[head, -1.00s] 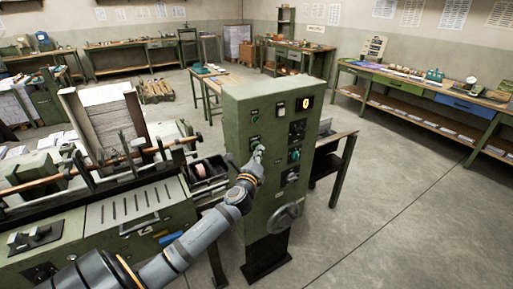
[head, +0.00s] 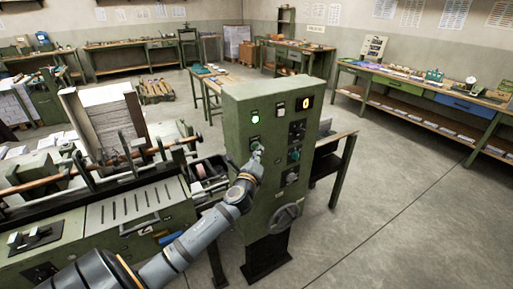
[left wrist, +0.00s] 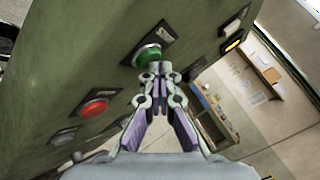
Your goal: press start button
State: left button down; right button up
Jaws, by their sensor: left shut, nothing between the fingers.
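The green control cabinet (head: 262,200) stands in the middle of the head view. A round green button (left wrist: 147,55) on a dark square plate shows on its panel in the left wrist view. My left gripper (left wrist: 161,70) is shut and empty, its fingertips at the lower right edge of the green button. They look in contact, but the exact touch is hard to tell. In the head view the left gripper (head: 257,150) is against the panel and hides the button there. My right gripper is not in view.
A red button (left wrist: 95,108) sits beside the green one. A machine with a long rod (head: 110,162) stands left. The floor (head: 400,200) at right is clear.

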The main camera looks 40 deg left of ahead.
pick_arm(q)
jog(key=shift+s+d, duration=0.25)
jog(key=shift+d, duration=0.3)
jog(key=d, duration=0.1)
jog(key=s+d, duration=0.1)
jog(key=d, duration=0.1)
jog(key=s+d+p, duration=0.1)
jog(key=shift+d, duration=0.3)
dwell(0.7)
